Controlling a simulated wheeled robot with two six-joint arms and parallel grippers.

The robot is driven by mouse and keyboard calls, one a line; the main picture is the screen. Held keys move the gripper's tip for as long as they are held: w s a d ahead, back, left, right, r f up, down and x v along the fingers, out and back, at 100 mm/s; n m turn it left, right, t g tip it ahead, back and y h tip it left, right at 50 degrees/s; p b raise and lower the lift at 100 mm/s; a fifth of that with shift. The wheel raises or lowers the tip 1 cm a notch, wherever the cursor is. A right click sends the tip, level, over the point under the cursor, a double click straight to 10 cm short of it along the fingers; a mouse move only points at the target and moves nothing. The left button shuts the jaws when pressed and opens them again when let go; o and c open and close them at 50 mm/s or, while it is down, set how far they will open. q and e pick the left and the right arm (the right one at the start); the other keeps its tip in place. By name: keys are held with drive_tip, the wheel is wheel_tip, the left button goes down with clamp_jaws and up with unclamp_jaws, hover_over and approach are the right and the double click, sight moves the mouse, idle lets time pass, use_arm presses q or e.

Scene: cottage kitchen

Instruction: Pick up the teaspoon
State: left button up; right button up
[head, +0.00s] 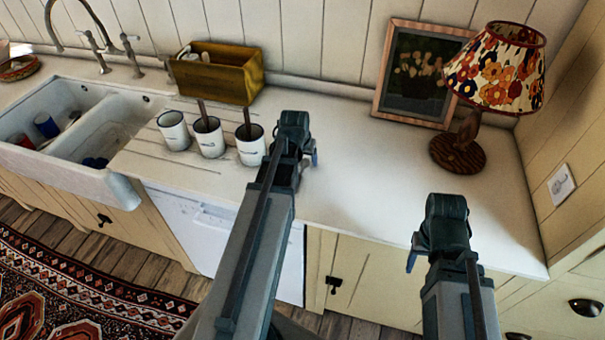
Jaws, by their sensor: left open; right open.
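I cannot make out a teaspoon for certain in the head view. Three white enamel mugs with dark rims stand in a row on the counter: the left mug (173,131), the middle mug (209,138) and the right mug (251,146). Brown sticks or handles rise from the middle and right mugs; what they belong to is unclear. My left gripper (303,165) is open above the counter, just right of the right mug. My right gripper (432,250) is open near the counter's front edge. Both arms hide part of the counter and the fingertips are hard to see.
A yellow wooden box (218,80) with pale things at its left end is behind the mugs. A double sink (62,143) holding dishes is at left. A framed picture (418,75) and a floral lamp (497,70) stand at right. The counter (375,165) between the grippers is clear.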

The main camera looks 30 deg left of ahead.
use_arm(q)
clamp_jaws()
idle(0.3)
drive_tip(key=shift+r, duration=0.15)
